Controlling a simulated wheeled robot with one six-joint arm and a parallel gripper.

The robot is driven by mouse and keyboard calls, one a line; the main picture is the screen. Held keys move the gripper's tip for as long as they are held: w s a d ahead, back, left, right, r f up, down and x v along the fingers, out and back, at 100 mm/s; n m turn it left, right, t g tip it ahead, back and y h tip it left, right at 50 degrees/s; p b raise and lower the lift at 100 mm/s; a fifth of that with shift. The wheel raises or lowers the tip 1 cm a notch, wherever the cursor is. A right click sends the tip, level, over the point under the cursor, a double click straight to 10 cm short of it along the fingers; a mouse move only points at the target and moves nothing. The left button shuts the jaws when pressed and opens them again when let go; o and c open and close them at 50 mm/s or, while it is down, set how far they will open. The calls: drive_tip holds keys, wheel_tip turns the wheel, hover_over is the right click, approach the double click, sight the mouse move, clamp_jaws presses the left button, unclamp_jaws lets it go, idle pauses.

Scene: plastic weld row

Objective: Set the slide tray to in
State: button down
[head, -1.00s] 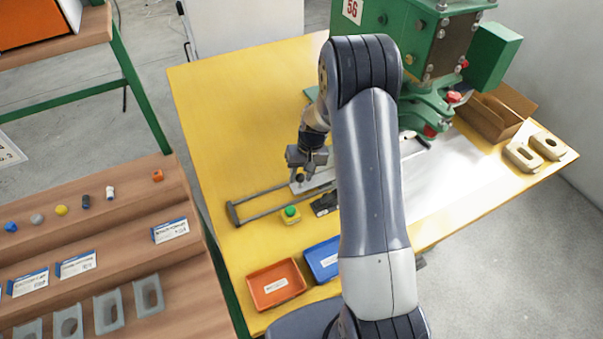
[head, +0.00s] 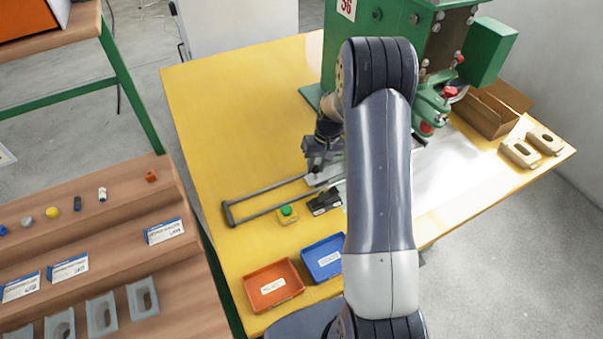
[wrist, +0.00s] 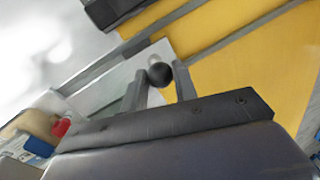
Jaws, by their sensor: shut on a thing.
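The slide tray (head: 330,177) is a pale plate on dark rails (head: 262,201), and its near-left end shows below my gripper (head: 318,165). My arm hides much of it in the head view. In the wrist view, the tray's dark ball knob (wrist: 160,75) sits between the two fingers of my gripper (wrist: 160,88), which is shut on it. The rails run from a closed left end towards the green welding press (head: 435,100) at the right. How far the tray reaches under the press is hidden.
A green button box (head: 288,213) and a black switch (head: 325,201) stand close in front of the rails. An orange bin (head: 273,285) and a blue bin (head: 323,259) lie nearer me. The yellow table (head: 230,110) is clear behind the rails.

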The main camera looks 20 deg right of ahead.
drive_tip(key=shift+w+d, duration=0.25)
drive_tip(key=shift+d, duration=0.95)
drive_tip(key=c, duration=1.1)
unclamp_jaws()
drive_tip(key=shift+r, duration=0.1)
drive_tip(key=r, duration=0.3)
drive_tip(key=d+r, duration=0.1)
drive_tip(key=r, duration=0.3)
drive_tip(key=d+r+b, duration=0.1)
drive_tip(key=r, duration=0.2)
drive_tip(key=shift+r, duration=0.25)
